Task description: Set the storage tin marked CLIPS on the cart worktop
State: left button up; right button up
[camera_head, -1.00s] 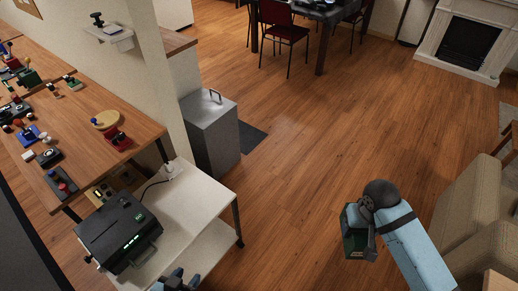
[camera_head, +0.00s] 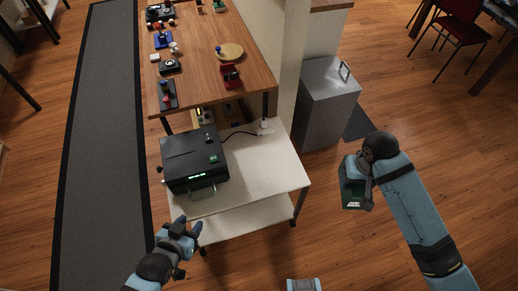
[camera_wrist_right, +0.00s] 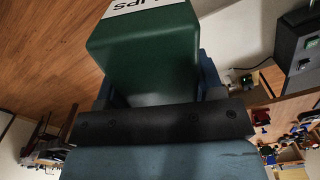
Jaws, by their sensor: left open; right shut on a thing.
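The green storage tin (camera_head: 351,190) is held in my right gripper (camera_head: 359,170), to the right of the cart and above the wood floor. In the right wrist view the tin (camera_wrist_right: 150,55) fills the jaws, and its white label shows letters ending in "IPS". The cart worktop (camera_head: 265,170) is a white top on a wheeled cart, left of the tin and apart from it. My left gripper (camera_head: 188,232) is open and empty, near the front left corner of the cart.
A black device (camera_head: 193,158) with a green display covers the left part of the worktop; its cable runs to a white fitting (camera_head: 265,124). The worktop's right part is clear. A wooden table (camera_head: 205,60) with small parts stands behind. A grey cabinet (camera_head: 328,105) stands behind right.

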aim_at(273, 176)
jog(key=i+l+u, duration=0.2)
jog(key=u, duration=0.25)
jog(key=i+l+u, duration=0.15)
jog(key=l+u, duration=0.45)
jog(key=l, duration=0.15)
jog(key=i+l+u, duration=0.2)
jog(key=k+l, duration=0.05)
jog(key=l, duration=0.05)
